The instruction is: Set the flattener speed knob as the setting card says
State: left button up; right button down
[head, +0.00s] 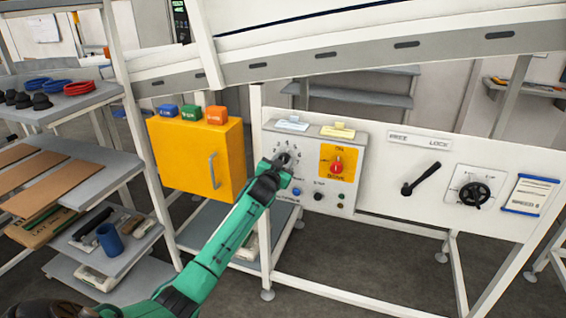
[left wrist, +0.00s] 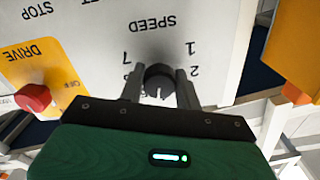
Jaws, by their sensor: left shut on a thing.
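The dark speed knob (left wrist: 158,80) sits on a pale control panel under the word SPEED, which appears upside down in the left wrist view. Printed 1, 2 and 7 show around it; other numbers are partly hidden. My left gripper (left wrist: 160,90) is shut on this knob, one finger on each side. The knob's pointer cannot be made out. A blue-edged card (head: 530,194) hangs at the far right, its text too small to read surely. My right gripper is not in view.
Beside the dial is a red drive switch (head: 337,167) on a yellow plate. A yellow cabinet (head: 185,160) stands at left. A black lever (head: 420,180) and a black handwheel (head: 474,195) are on the panel at right.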

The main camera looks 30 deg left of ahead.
pick_arm(q)
jog(key=m, duration=0.4)
jog(key=shift+m, duration=0.3)
jog(key=shift+a+m, duration=0.1)
jog(key=shift+m, duration=1.5)
jog(key=o, duration=1)
jog(key=shift+c, duration=0.2)
jog(key=shift+s, duration=0.15)
jog(key=b+v, duration=0.3)
jog(key=v, duration=1)
jog(key=shift+s, duration=0.3)
